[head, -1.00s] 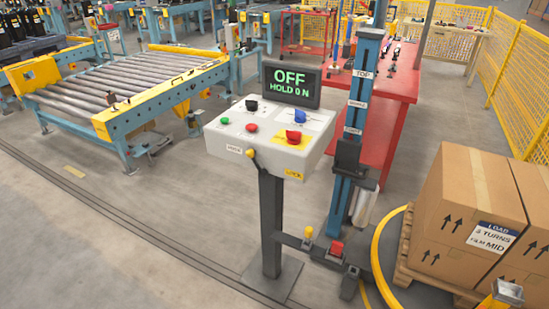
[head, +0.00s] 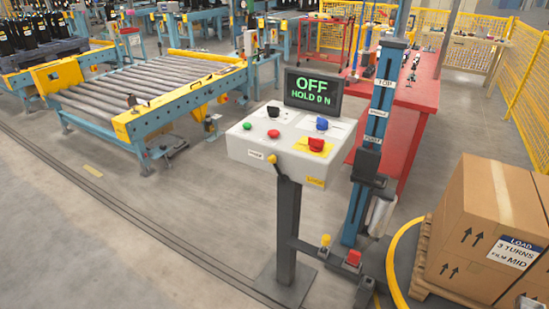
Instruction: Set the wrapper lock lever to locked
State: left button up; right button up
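The wrapper's control box (head: 250,150) is a pale box on a dark post, in the middle of the head view. On its front face a short dark lever with a yellow knob (head: 272,158) tilts up and left, towards a small white label (head: 256,154). A yellow label (head: 314,182) sits lower right of the lever; its small print is hard to read. The screen (head: 313,88) reads OFF and HOLD 0 N. Neither of my grippers is in view.
The box top has a green button (head: 247,126), a red button (head: 273,134) and several knobs. The blue mast (head: 381,110) stands right of the box. Cartons (head: 480,215) on a pallet stand at the right, a roller conveyor (head: 150,90) at the left. Floor in front is clear.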

aim_at(277, 169)
jog(key=i+j+z, duration=0.4)
jog(key=j, duration=0.25)
jog(key=i+j+z, duration=0.2)
jog(key=j, duration=0.15)
jog(key=i+j+z, duration=0.2)
jog(key=j, duration=0.2)
jog(key=j+z, duration=0.2)
jog(key=j, duration=0.2)
jog(key=i, duration=0.05)
